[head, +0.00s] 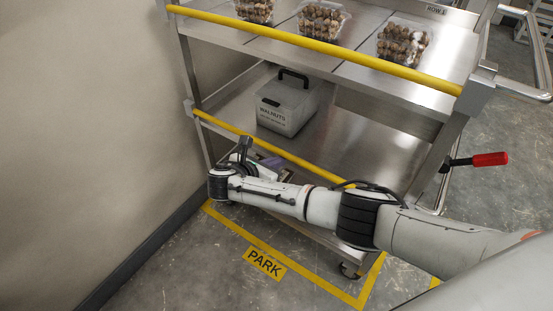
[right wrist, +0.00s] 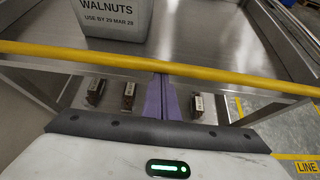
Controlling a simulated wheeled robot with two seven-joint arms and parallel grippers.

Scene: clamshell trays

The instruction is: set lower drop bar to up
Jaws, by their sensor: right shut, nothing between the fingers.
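The lower drop bar (head: 315,168) is a yellow rail along the front of the steel cart's lower shelf (head: 345,135). In the right wrist view the yellow bar (right wrist: 215,75) crosses the whole picture. My right gripper (head: 266,160) is at the bar's front side, left of its middle, and partly covers it in the head view. Its purple fingers (right wrist: 160,98) are shut and empty, with their tips at the bar's lower edge in the wrist view. I cannot tell whether they touch it. My left gripper is out of view.
A walnut bin (head: 287,105) with a black handle stands on the lower shelf. Above are the upper yellow bar (head: 320,46) and clamshell trays of walnuts (head: 403,43). A red handle (head: 490,159) sticks out at right. A wall (head: 80,110) is close at left. A PARK sign (head: 265,263) marks the floor.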

